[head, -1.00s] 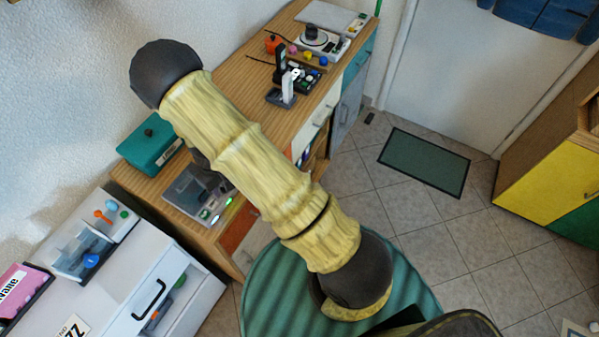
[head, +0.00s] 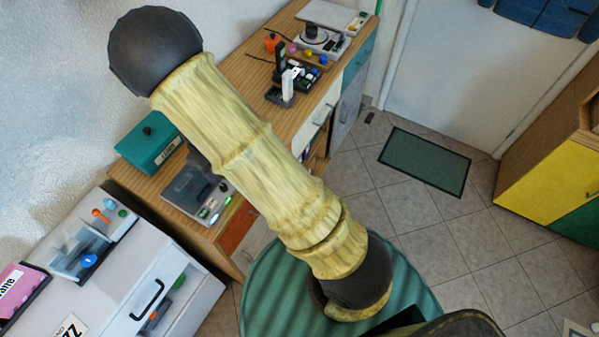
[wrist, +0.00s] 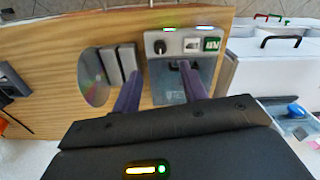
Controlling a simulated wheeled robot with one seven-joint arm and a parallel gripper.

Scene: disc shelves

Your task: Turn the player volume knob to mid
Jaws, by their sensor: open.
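The player (head: 182,197) is a grey device on the wooden cabinet top in the head view, partly hidden by my arm. In the wrist view the player (wrist: 168,88) shows a light panel with a dark round knob (wrist: 160,47), a green light and a small green display. The knob's pointer setting is too small to tell. My gripper (wrist: 160,71) is open, with two purple fingers apart and nothing between them. My gripper is hidden in the head view.
In the wrist view a shiny disc (wrist: 93,78) and grey blocks (wrist: 126,62) are left of the player. A teal box (head: 150,144) stands behind it in the head view. A white cabinet (head: 120,265) is at the lower left.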

